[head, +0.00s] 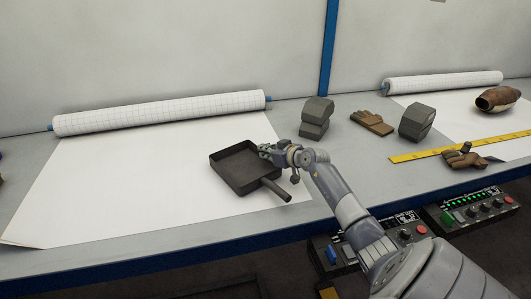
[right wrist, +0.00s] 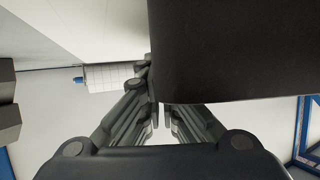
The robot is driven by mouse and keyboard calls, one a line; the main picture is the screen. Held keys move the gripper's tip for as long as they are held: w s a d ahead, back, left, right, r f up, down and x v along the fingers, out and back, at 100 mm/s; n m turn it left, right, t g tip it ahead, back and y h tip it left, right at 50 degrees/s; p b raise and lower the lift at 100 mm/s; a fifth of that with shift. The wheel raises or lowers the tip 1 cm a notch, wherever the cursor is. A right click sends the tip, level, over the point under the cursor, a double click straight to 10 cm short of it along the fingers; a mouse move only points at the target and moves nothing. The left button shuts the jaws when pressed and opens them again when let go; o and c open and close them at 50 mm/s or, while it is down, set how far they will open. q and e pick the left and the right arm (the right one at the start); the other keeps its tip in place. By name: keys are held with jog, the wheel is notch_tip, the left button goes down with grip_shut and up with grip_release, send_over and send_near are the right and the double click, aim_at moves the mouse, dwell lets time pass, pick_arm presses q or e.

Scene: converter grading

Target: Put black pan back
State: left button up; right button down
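The black pan (head: 240,172) is a square, shallow dark pan, in the middle of the head view over the white paper sheet. Its handle (head: 276,190) points toward the lower right. I cannot tell whether its base touches the paper. My right gripper (head: 268,151) is at the pan's right rim, with its fingers close together on the pan's wall. In the right wrist view the pan (right wrist: 235,50) fills the upper right as a dark face. It hides part of the fingers (right wrist: 158,105). My left gripper is not in view.
A gridded paper roll (head: 160,112) lies behind the pan. Dark grey blocks (head: 316,117), brown gloves (head: 372,122), a yellow ruler (head: 450,147) and a brown cylindrical object (head: 497,98) lie to the right. Control boxes (head: 470,210) line the front edge. The paper's left part is clear.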

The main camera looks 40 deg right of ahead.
jog(key=c, duration=1.8)
grip_release()
jog(key=shift+r, duration=0.1)
jog(key=p+v, duration=0.1)
jog(key=v, duration=1.1)
jog(key=shift+s+r+p, duration=0.1)
jog(key=shift+p, duration=0.25)
